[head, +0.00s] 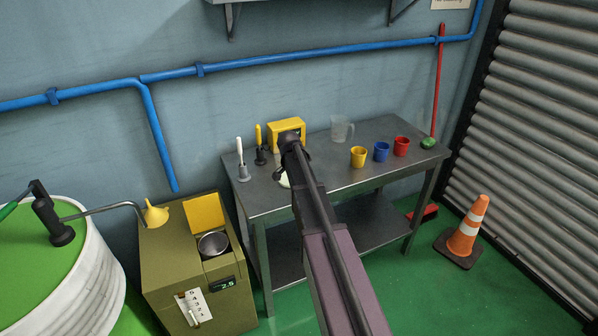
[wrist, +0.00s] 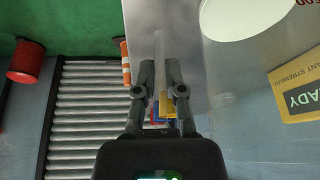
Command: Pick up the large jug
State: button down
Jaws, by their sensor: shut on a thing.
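My gripper (wrist: 160,72) is shut on a pale, see-through upright strip that looks like the handle of the large jug (wrist: 210,45). The jug's clear body is faint in the wrist view, with a white round surface inside or at its base. In the head view my arm covers most of the jug; a pale bit of it (head: 284,181) shows left of the arm, over the workbench. My gripper (head: 284,160) is mostly hidden behind my wrist there. I cannot tell whether the jug touches the bench.
Another clear jug (head: 342,129) stands at the bench's back. Yellow (head: 358,158), blue (head: 381,152) and red (head: 401,146) mugs stand right of my arm. A yellow box (head: 287,129) is behind; two upright-handled tools (head: 241,165) stand left. An olive machine (head: 190,270) stands left of the workbench (head: 262,200).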

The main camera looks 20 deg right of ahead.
jog(key=shift+r+p, duration=0.35)
jog(key=shift+p, duration=0.05)
jog(key=shift+r+p, duration=1.4)
jog(key=s+d, duration=0.1)
jog(key=s, duration=0.6)
jog(key=s+d+r+p, duration=0.1)
jog(key=s+d, duration=0.1)
jog(key=s, duration=0.6)
jog(key=shift+s+d+r, duration=0.2)
jog(key=shift+d, duration=0.05)
jog(key=shift+s, duration=0.1)
